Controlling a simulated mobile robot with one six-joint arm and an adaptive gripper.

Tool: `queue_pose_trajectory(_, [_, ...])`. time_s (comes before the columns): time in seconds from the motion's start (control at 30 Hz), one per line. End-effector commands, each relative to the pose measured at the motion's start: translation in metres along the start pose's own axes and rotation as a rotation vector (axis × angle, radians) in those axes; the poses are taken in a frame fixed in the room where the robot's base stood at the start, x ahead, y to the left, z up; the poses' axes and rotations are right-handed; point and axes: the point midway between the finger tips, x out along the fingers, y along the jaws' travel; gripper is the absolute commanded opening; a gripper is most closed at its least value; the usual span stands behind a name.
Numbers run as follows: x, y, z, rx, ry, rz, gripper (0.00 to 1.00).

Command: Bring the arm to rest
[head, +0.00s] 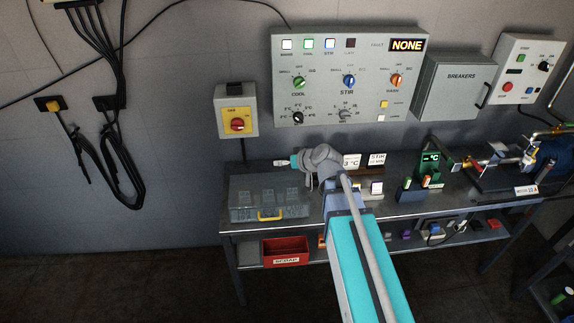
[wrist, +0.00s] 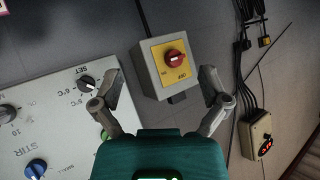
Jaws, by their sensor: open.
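My arm (head: 360,255) reaches forward from the bottom of the head view, its wrist bent over the bench. My gripper (head: 281,163) is in front of the wall, below and right of the grey switch box (head: 222,119). In the wrist view my gripper (wrist: 160,76) has its two fingers spread wide, with nothing held between them. The switch box (wrist: 143,80), with its yellow plate and red knob (wrist: 175,60), shows between the fingers. The fingers look apart from it, but the exact distance cannot be told.
The control panel (head: 320,55) with its knobs hangs above the bench (head: 400,198). It also shows in the wrist view (wrist: 60,110). A clear-lidded case (head: 240,207) stands below my wrist. A red scrap bin (head: 286,252) sits on the lower shelf. Black cables (head: 122,160) hang at left.

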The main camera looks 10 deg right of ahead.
Motion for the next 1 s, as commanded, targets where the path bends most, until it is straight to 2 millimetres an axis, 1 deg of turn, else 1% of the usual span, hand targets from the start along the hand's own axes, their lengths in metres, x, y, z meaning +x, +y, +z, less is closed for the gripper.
queue_pose_trajectory(0.03, [0.000, 0.000, 0.003, 0.001, -0.011, 0.001, 0.95])
queue_pose_trajectory(0.2, [-0.001, -0.001, 0.008, 0.005, -0.030, 0.001, 0.95])
queue_pose_trajectory(0.73, [-0.001, -0.001, 0.009, 0.006, -0.037, 0.002, 0.95])
queue_pose_trajectory(0.87, [-0.004, -0.002, 0.020, 0.013, -0.083, 0.005, 0.95])
queue_pose_trajectory(0.97, [-0.009, -0.004, 0.037, 0.029, -0.157, 0.016, 0.95])
queue_pose_trajectory(1.0, [-0.013, -0.004, 0.046, 0.038, -0.197, 0.024, 0.95])
